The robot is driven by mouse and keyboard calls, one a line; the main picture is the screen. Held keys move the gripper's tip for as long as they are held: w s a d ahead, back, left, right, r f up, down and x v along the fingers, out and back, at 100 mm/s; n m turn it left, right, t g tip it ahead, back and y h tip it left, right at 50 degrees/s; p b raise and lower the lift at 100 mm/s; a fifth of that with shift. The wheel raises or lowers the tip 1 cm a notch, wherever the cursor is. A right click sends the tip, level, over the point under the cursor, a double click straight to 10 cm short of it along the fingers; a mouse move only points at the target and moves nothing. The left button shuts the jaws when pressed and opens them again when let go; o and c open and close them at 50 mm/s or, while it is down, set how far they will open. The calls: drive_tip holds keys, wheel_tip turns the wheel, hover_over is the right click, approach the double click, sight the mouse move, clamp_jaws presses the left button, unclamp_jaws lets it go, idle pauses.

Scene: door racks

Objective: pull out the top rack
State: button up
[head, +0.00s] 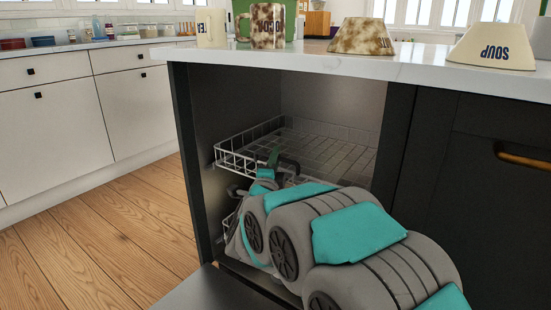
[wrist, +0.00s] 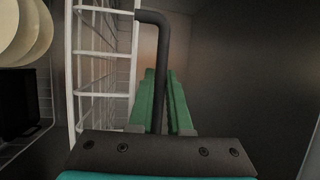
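The top rack (head: 235,160) is a white wire basket inside the open dark cabinet, its front edge facing me. A dark bent handle (head: 289,163) stands out at its front. In the wrist view the rack's white wire side (wrist: 73,70) runs along the left, and the dark handle (wrist: 160,45) passes down between my green fingers. My gripper (head: 272,160) is at the rack's front. In the wrist view my gripper (wrist: 161,100) has its fingers close on both sides of the handle, and it looks shut on it. My arm hides part of the rack's front.
A lower rack (head: 230,222) shows partly below, behind my arm. Pale plates (wrist: 25,30) show in the wrist view. The opened door (head: 205,292) lies low in front. Mugs (head: 267,25) and bowls (head: 362,37) stand on the counter (head: 330,62) above. Wooden floor at left is clear.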

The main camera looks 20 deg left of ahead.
clamp_jaws()
idle(1.0)
